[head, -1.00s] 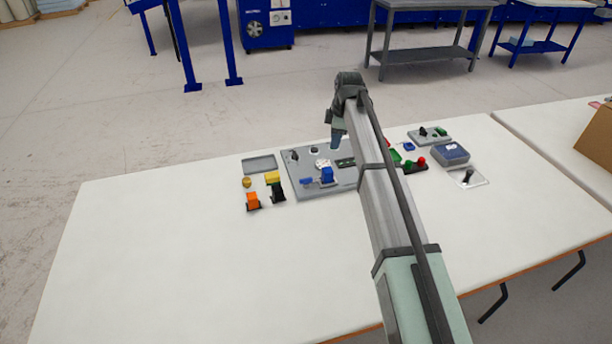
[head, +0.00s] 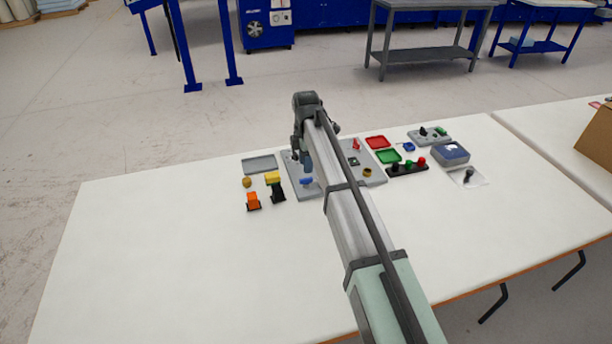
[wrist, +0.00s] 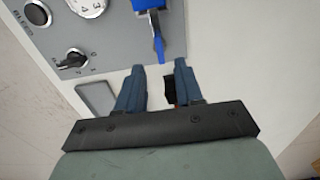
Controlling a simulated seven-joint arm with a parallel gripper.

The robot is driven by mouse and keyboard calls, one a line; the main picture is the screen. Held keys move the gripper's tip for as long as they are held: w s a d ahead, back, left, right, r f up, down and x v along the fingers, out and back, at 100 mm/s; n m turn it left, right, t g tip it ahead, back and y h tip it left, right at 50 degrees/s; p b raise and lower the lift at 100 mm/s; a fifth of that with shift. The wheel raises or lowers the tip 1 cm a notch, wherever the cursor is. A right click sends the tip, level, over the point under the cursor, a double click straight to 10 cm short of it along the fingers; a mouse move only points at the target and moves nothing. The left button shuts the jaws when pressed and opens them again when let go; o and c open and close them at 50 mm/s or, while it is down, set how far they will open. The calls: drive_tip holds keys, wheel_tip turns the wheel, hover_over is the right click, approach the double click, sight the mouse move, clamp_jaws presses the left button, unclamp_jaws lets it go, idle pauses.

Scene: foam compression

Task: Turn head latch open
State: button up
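A blue lever (wrist: 157,42), which looks like the latch, is on the grey panel at the top of the wrist view. A blue part, probably the same lever, shows in the head view (head: 306,181). My gripper (wrist: 159,72) is open, with its two blue fingers apart. The lever's lower tip lies just ahead of the gap between the fingertips, and I cannot tell whether they touch. My arm hides the panel's middle.
The panel has a black rotary knob (wrist: 73,60) and a black button (wrist: 38,14). The front of the table is clear.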

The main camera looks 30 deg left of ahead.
sight(306, 179)
drive_tip(key=shift+f, duration=3.05)
clamp_jaws()
